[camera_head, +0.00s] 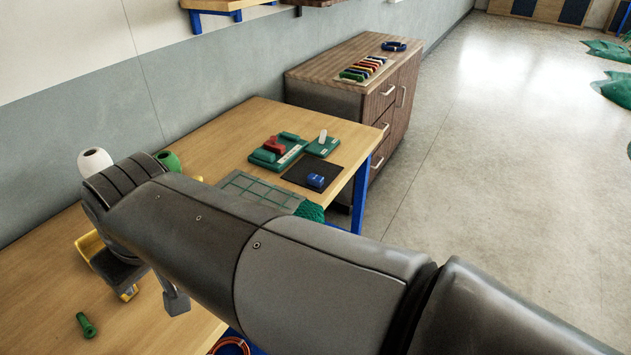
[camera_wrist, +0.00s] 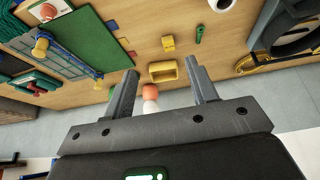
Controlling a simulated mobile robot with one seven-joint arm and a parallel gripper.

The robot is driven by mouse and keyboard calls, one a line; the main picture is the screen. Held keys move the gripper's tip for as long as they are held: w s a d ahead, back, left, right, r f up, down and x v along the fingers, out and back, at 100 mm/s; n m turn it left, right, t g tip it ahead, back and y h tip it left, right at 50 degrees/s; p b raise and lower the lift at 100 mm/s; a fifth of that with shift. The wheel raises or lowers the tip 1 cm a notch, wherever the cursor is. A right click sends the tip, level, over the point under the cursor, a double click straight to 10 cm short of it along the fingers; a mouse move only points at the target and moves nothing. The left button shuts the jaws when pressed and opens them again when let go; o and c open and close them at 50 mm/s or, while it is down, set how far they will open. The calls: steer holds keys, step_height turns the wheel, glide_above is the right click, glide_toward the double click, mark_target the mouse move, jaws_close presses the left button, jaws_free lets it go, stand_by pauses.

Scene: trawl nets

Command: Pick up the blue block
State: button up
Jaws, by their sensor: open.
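The blue block (camera_head: 316,181) sits on a black mat (camera_head: 330,172) near the right edge of the wooden table in the head view. My gripper (camera_wrist: 160,66) shows in the wrist view with its two fingers spread and nothing between them. In the head view my arm crosses the table and hides most of the gripper; one grey finger shows over the near left of the table, well away from the block. I cannot make out the block for certain in the wrist view.
A green tray (camera_head: 263,162) with red and green pieces and a small green stand with a white piece are behind the mat. A wooden cabinet (camera_head: 330,97) stands beyond the table.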

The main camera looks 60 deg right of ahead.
steer(key=w+d+r+g, duration=0.2)
steer(key=w+d+r, duration=0.1)
steer(key=w+d, duration=0.85)
steer(key=g, duration=0.3)
glide_above(314, 176)
step_height(314, 176, down, 16)
step_height(314, 176, down, 11)
steer(key=shift+r, duration=0.15)
steer(key=c, duration=1.1)
